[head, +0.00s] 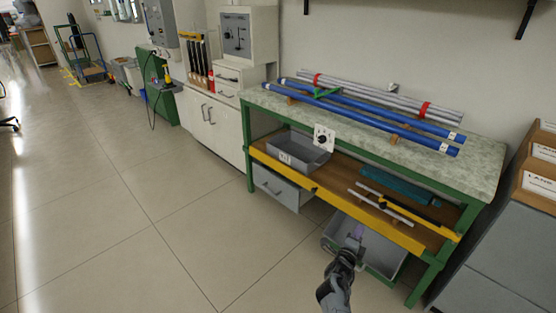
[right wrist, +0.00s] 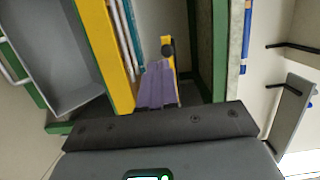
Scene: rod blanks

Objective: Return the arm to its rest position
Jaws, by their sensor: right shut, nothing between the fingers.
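My right gripper (head: 358,232) shows at the lower middle of the head view, in front of the workbench and over the grey bin under its shelf. Its purple fingers also show in the right wrist view (right wrist: 158,84), pressed together with nothing between them. My left gripper is in neither view. Two blue rods (head: 370,112) lie on the pale top of the workbench (head: 480,160), resting on small supports. Several grey rods (head: 375,93) lie behind them, with red bands.
The lower shelf (head: 350,178) with a yellow front edge holds a grey tray (head: 300,150), thin rods (head: 385,206) and a teal piece (head: 400,186). A grey bin (head: 385,252) stands below. A grey cabinet (head: 490,240) bounds the right. The tiled floor (head: 140,210) at left is clear.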

